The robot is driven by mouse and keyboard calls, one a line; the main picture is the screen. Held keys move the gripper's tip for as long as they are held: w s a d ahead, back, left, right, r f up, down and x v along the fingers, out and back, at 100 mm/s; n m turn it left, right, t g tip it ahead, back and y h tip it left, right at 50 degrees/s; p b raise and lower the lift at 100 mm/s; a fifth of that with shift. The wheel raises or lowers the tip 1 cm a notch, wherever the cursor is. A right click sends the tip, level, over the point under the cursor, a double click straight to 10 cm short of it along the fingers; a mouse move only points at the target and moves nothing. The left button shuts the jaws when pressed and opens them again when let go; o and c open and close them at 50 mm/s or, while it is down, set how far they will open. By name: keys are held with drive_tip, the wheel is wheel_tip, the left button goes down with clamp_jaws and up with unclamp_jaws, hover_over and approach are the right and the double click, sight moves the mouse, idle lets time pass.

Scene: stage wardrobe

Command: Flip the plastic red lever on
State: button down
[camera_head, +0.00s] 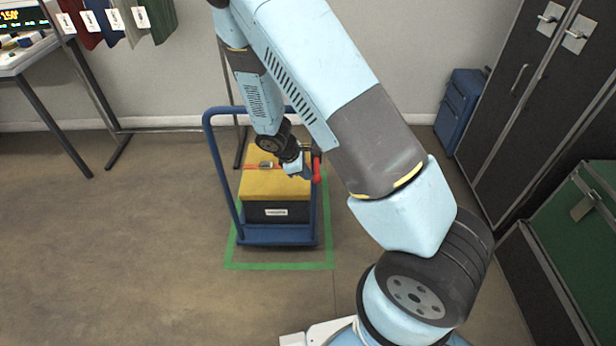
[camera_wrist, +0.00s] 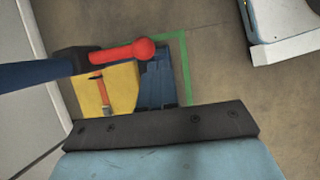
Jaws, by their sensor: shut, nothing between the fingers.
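The red lever (camera_head: 317,169) is on the right upright of a blue cart's handle, beside my gripper. In the wrist view the lever (camera_wrist: 124,52) sticks out of a dark block (camera_wrist: 72,62) on the blue handle bar and ends in a round red knob. In the head view it points downward from the block. My gripper (camera_head: 303,172) is shut and empty, just left of the lever in the head view. In the wrist view my gripper (camera_wrist: 160,112) spans the lower part, with a gap in the picture between it and the lever. I cannot tell whether they touch.
The blue cart (camera_head: 275,235) carries a dark case with a yellow top (camera_head: 270,185) and stands inside a green floor outline (camera_head: 300,267). A table (camera_head: 35,55) is at left, dark cabinets (camera_head: 525,80) at right. Floor left of the cart is clear.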

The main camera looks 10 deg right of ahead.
drive_tip(key=s+a+r, duration=0.3)
drive_tip(key=a+r, duration=0.1)
drive_tip(key=r, duration=0.3)
drive_tip(key=shift+s+a+r, duration=0.25)
drive_tip(key=shift+a+r, duration=0.05)
drive_tip(key=s+d+r+m+y, duration=0.1)
drive_tip(key=s+d+r+m, duration=0.15)
drive_tip(key=r, duration=0.55)
drive_tip(key=s+d+r+m+t+y, duration=0.1)
drive_tip(key=d+r+m, duration=0.25)
drive_tip(key=r, duration=0.45)
drive_tip(key=s+d+r+m+y, duration=0.1)
drive_tip(key=s+d+r+m, duration=0.15)
drive_tip(key=r, duration=0.45)
drive_tip(key=s+d+r+m+t+y, duration=0.1)
drive_tip(key=s+d+r+m, duration=0.1)
drive_tip(key=s+r, duration=0.4)
drive_tip(key=s+d+r+m+t+y, duration=0.1)
drive_tip(key=s+d+r+m+t, duration=0.1)
drive_tip(key=s+r, duration=0.5)
drive_tip(key=shift+s+d+r+m+t, duration=0.3)
drive_tip(key=shift+s+d+m, duration=0.5)
drive_tip(key=shift+m, duration=0.55)
